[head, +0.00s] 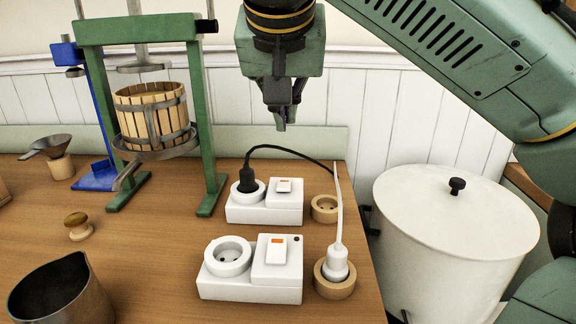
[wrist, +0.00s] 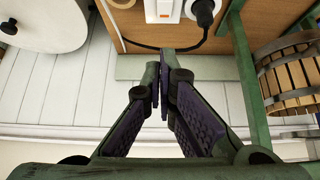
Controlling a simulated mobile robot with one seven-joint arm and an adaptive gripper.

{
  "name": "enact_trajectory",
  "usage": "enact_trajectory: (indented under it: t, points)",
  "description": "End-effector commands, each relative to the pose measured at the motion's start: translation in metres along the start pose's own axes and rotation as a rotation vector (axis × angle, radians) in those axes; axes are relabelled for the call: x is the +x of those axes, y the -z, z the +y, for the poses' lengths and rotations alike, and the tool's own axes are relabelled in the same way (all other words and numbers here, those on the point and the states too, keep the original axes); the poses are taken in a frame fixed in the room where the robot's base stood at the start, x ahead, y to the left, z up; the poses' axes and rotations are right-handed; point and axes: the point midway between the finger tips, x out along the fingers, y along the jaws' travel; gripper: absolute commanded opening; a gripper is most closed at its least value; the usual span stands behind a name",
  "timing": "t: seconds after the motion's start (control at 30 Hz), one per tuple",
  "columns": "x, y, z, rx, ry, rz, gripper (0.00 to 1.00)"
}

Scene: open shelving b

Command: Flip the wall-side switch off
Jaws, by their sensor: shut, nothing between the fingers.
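A black plug (head: 248,182) with a black cord sits in that box's socket. In the wrist view the same switch (wrist: 163,10) shows at the top edge, partly cut off, next to the black plug (wrist: 206,12). I cannot tell which way the rocker is tilted. My gripper (head: 282,124) is shut and empty, in the air above and behind the farther box, apart from the switch. Its fingertips (wrist: 160,66) show in the wrist view.
A nearer white box (head: 250,287) has an empty socket and its own rocker. A white plug (head: 337,262) stands in a wooden ring beside it. A green press (head: 205,150) stands left, a white lidded bin (head: 455,235) right. A metal jug (head: 62,295) stands front left.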

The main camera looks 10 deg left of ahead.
Motion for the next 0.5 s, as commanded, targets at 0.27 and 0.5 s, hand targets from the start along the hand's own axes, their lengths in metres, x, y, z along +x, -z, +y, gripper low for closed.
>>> enact_trajectory:
  t: [0.27,0.5]
  points:
    - [0.036,0.0,0.001,0.001,-0.001,-0.002,0.0]
    - [0.088,0.0,0.001,0.0,-0.002,-0.002,0.0]
